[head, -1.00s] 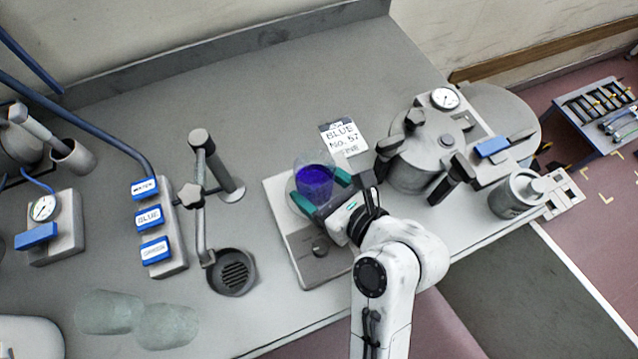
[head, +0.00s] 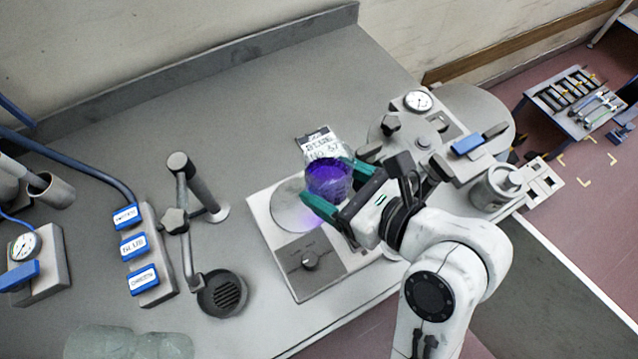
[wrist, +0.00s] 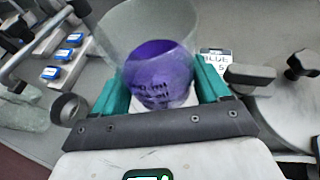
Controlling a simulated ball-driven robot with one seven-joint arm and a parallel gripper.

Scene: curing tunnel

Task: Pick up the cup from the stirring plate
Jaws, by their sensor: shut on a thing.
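The cup (head: 328,178) is clear with blue-purple contents, and dark markings show on it in the wrist view (wrist: 160,75). My gripper (head: 338,190) has green fingers closed on both sides of the cup. The wrist view shows the cup between the two fingers (wrist: 160,95). The stirring plate (head: 312,262) is a pale box with a knob and a round top disc, now bare on its left part. The cup appears above the plate's right back part, raised off it. The cup's underside is hidden.
A label card (head: 320,148) reading BLUE lies behind the plate. A tap (head: 185,200) with a drain (head: 222,290) and a block of blue buttons (head: 137,250) stand left. The back bench is clear.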

